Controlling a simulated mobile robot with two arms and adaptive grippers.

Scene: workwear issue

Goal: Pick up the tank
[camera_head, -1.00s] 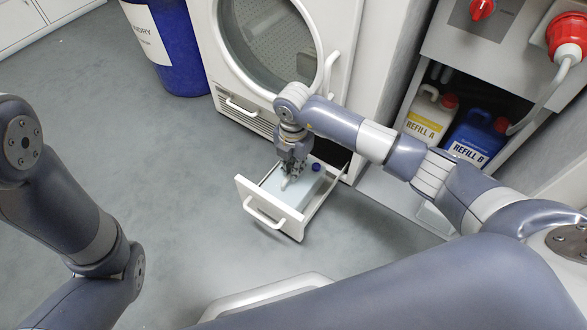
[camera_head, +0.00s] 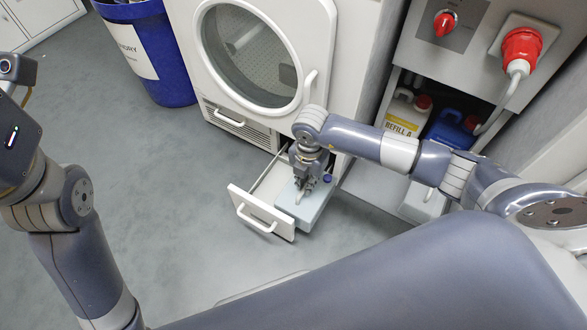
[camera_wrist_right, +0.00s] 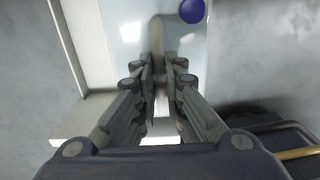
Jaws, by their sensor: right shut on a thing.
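The tank (camera_head: 313,210) is a pale, box-shaped container with a blue cap (camera_head: 327,178) and a raised grip on top. It appears raised above the open drawer (camera_head: 243,208) and overlaps the drawer's right side in the head view. My right gripper (camera_head: 300,190) is above the tank, shut on its grip. In the right wrist view the grip runs between the fingers (camera_wrist_right: 161,75), with the blue cap (camera_wrist_right: 192,11) beyond. The tank's underside is hidden. My left arm shows at the left edge, but its gripper fingers are out of view.
A white dryer (camera_head: 190,60) with a round door stands behind the drawer. A blue laundry bin (camera_head: 165,75) stands at its left. Refill canisters (camera_head: 402,115) sit in a cabinet at right. The grey floor at left is clear.

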